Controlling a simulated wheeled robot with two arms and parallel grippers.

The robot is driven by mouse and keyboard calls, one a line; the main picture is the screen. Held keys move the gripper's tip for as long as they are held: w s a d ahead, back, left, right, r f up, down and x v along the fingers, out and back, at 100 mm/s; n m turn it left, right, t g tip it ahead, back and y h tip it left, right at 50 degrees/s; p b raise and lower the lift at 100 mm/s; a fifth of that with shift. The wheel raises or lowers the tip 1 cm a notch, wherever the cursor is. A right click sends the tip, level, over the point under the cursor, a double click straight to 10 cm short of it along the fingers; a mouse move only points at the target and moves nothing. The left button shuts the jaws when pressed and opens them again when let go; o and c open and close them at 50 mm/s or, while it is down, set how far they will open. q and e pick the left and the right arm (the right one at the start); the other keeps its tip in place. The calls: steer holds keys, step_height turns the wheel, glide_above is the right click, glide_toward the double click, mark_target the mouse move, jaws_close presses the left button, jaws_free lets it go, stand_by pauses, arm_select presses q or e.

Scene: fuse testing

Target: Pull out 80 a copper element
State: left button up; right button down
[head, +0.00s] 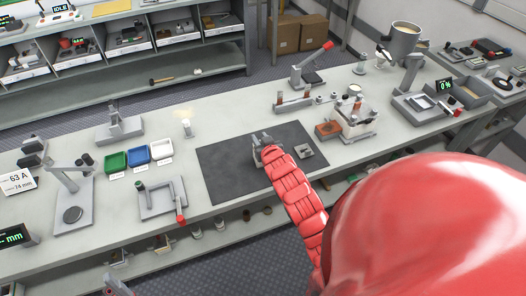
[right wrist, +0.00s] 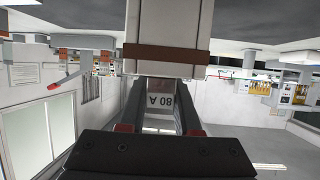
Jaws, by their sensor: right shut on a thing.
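My right gripper (head: 262,143) is over the black mat (head: 225,175) in the head view, with the red arm reaching in from the lower right. A brown, copper-coloured band (right wrist: 165,55) crosses a larger white block (right wrist: 170,25) just beyond the fingertips. I cannot tell whether the marked piece is joined to that block. A grey part at the bottom left edge of the head view seems to be my left gripper (head: 117,286); its jaws are unclear.
A small grey plate (head: 305,151) lies on the mat right of my gripper. Green, blue and white trays (head: 161,148) stand left of the mat. A red-handled fixture (head: 160,200) stands near the front edge. A lever press (head: 308,72) and a white device (head: 350,122) stand behind and right.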

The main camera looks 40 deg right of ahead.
steer(key=shift+r, duration=0.3)
stand_by(0.6)
step_height(320, 180, up, 9)
steer(key=p, duration=0.5)
stand_by(1.3)
stand_by(0.4)
